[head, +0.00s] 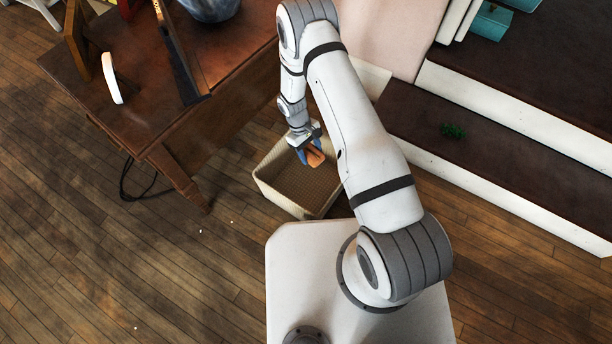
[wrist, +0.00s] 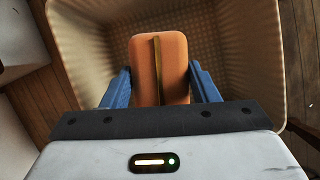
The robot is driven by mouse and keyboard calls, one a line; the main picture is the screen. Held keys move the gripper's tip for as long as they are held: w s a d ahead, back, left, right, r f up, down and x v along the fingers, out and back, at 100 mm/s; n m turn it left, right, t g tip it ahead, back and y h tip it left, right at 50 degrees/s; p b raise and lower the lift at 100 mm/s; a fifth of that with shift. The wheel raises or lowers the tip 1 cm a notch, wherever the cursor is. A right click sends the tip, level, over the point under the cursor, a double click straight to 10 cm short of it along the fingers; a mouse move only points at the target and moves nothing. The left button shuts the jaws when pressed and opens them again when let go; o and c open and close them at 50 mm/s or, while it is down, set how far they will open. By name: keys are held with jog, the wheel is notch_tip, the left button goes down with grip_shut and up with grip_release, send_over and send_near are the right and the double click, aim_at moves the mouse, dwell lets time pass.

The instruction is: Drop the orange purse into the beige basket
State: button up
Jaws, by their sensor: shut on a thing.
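The orange purse (wrist: 174,72) is held between the two blue fingers of my gripper (wrist: 163,88) in the wrist view. It has a gold-brown strip down its middle. In the head view the purse (head: 315,155) shows as a small orange patch at my gripper (head: 308,155). The beige basket (head: 277,199) stands on the floor in front of my base, and its inside looks empty. My gripper and the purse are over the basket's opening. The basket walls (wrist: 262,50) surround the purse in the wrist view. I cannot tell how high the purse is above the basket's bottom.
A wooden table (head: 150,110) with a white curved object (head: 111,78) on it stands left of the basket. Dark shelves with white fronts (head: 500,190) are at the right, with a small green item (head: 453,131). Wooden floor (head: 120,260) is open at lower left.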

jog(key=shift+f+b, duration=0.65)
jog(key=shift+f, duration=0.8)
jog(key=o, duration=1.1)
jog(key=shift+r, duration=0.1)
jog(key=p+v, duration=0.2)
jog(key=v, duration=0.5)
jog(key=shift+w+r, duration=0.15)
jog(key=shift+r, duration=0.15)
jog(key=shift+a, duration=0.1)
